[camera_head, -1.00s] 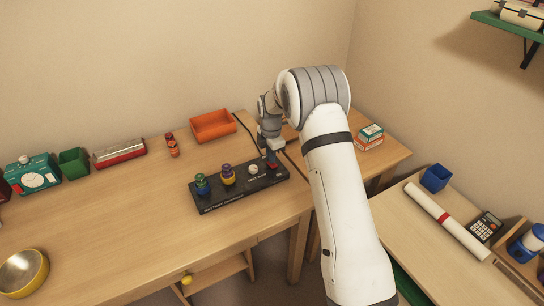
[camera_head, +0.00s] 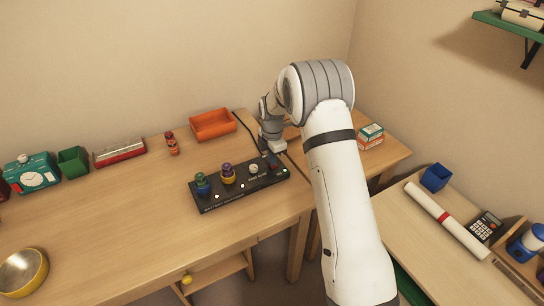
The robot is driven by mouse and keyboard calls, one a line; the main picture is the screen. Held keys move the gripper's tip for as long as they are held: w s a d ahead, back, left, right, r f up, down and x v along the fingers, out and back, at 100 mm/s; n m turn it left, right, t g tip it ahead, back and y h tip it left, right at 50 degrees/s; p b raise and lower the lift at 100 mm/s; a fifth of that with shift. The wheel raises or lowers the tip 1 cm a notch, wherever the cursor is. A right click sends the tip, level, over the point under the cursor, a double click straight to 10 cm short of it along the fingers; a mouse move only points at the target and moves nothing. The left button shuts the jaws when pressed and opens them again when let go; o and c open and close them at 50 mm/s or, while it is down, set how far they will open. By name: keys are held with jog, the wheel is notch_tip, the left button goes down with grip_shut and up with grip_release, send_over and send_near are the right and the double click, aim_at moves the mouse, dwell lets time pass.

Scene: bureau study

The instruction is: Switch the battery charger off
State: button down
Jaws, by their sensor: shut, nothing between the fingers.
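A long black panel (camera_head: 231,202) with printed labels too small to read lies on the wooden desk. It may be the battery charger, but I cannot confirm this. It carries a blue-green knob stack (camera_head: 202,184), a purple-and-yellow one (camera_head: 227,173) and a small white knob (camera_head: 253,168). Small pale spots show along its front. My gripper (camera_head: 272,160) is shut and empty, pointing down at the panel's right end. It covers part of that end, and I cannot tell whether it touches anything there.
Behind the panel stand an orange tray (camera_head: 213,125) and a red figure-like item (camera_head: 172,145). A small box (camera_head: 370,134) sits right of my arm. A yellow bowl (camera_head: 23,272) is at the front left. The desk's middle is clear.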

notch_tip(320, 180, up, 14)
dwell(0.3)
jog(key=shift+f, duration=0.1)
jog(key=shift+f+b, duration=0.1)
jog(key=shift+b, duration=0.3)
jog(key=t+b, duration=0.1)
jog(key=b, duration=0.4)
jog(key=shift+s+d, duration=0.1)
jog(key=shift+d, duration=0.2)
jog(key=shift+r, duration=0.25)
jog(key=shift+f, duration=0.1)
jog(key=f, duration=0.4)
jog(key=w+f, duration=0.1)
jog(key=f, duration=0.8)
jog(key=shift+w+a+f, duration=0.25)
jog(key=shift+a+f, duration=0.15)
